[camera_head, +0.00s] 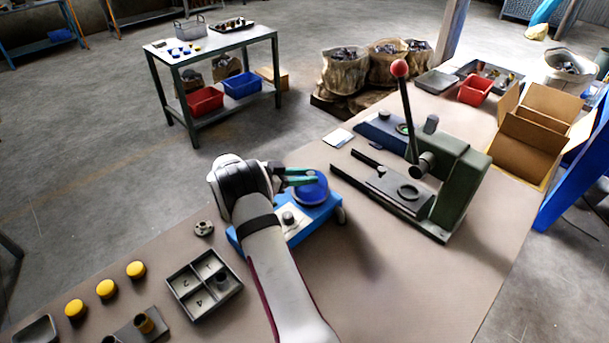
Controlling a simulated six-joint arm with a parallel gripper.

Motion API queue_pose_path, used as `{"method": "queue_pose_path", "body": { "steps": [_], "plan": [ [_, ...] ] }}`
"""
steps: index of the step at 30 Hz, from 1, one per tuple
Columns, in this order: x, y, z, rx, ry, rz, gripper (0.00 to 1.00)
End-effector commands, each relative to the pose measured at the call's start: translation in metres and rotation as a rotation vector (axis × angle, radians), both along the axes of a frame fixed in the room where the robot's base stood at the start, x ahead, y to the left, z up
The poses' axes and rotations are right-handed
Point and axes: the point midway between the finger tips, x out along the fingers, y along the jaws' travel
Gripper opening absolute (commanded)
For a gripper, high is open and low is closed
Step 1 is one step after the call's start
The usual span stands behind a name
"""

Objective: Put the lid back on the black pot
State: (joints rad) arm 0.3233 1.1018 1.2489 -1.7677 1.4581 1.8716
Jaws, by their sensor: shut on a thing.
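My gripper (301,176), with teal fingers, is over the blue machine (318,217) near the middle of the table. It is shut at the far edge of a round blue lid-like piece (311,192). I cannot tell whether this piece touches the machine below. No black pot can be clearly made out; the area under the blue piece is hidden. A small dark knob-like part (288,217) sits on the machine's light front plate.
A grey divided tray (203,286), several yellow-topped round pieces (106,289) and a small flanged part (204,228) lie at the left. A green lever press (461,180) with a red ball handle stands to the right. The front right tabletop is clear.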

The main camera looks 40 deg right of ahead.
Motion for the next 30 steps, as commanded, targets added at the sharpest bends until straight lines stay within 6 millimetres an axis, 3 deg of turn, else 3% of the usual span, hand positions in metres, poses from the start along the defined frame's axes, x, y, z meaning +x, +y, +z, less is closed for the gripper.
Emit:
{"method": "queue_pose_path", "body": {
  "steps": [14,15,18,20,26,30],
  "plan": [
    [0.0001,-0.0001,-0.0001,0.000,0.000,0.000,0.00],
    [0.0001,-0.0001,-0.0001,0.000,-0.001,0.000,0.41],
    [0.0001,-0.0001,-0.0001,0.000,-0.001,0.000,0.58],
    [0.0001,0.0000,-0.0002,0.000,0.000,0.000,0.68],
    [0.0001,0.0000,-0.0002,0.000,0.000,0.000,0.68],
    [0.0000,0.0000,-0.0004,0.000,0.000,0.000,0.92]
  ]
}}
